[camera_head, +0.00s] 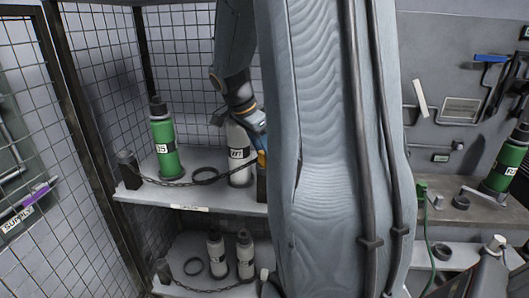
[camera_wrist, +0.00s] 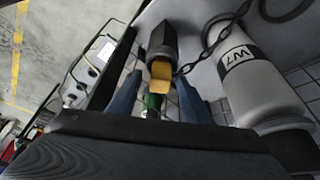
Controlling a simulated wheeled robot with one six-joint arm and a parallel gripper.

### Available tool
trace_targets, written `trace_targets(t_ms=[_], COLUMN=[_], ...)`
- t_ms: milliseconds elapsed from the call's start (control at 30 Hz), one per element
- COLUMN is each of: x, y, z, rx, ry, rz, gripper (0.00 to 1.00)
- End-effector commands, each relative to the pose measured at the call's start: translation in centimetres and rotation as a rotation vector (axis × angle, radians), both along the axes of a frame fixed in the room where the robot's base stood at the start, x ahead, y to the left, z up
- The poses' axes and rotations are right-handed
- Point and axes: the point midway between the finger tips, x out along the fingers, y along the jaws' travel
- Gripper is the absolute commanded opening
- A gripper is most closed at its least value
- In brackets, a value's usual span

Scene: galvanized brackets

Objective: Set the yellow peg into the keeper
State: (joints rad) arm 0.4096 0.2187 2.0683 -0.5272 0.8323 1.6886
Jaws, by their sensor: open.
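The yellow peg (camera_wrist: 161,76) is at the upper end of a dark post that looks like the keeper (camera_wrist: 163,42). I cannot tell how deep it sits. The peg also shows in the head view (camera_head: 262,158), above the keeper (camera_head: 261,185) at the shelf's front edge, partly hidden by my arm. A dark chain (camera_wrist: 186,68) runs to the peg's end of the keeper. My gripper (camera_wrist: 158,88) is open, with a blue finger on either side of the peg's line. I see no clear contact with the peg. The fingers are mostly hidden in the head view.
A white cylinder (camera_wrist: 245,70) marked W7 stands close beside my gripper. A green cylinder (camera_head: 163,140) stands farther left on the shelf (camera_head: 190,196). The chain crosses the shelf front to a left post (camera_head: 128,168). Wire mesh encloses the side and back.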

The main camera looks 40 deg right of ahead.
Motion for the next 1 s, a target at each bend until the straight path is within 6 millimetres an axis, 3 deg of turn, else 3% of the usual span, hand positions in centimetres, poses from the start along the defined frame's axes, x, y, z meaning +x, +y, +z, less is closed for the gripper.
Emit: trace_targets(t_ms=[167, 600, 1000], x=[0.1, 0.6, 0.5], y=[0.2, 2.6, 2.9], z=[0.6, 6.4, 7.2], rx=[-0.001, -0.001, 0.0], ry=[-0.003, -0.003, 0.0], rz=[0.0, 0.001, 0.0], gripper=[0.45, 0.45, 0.45])
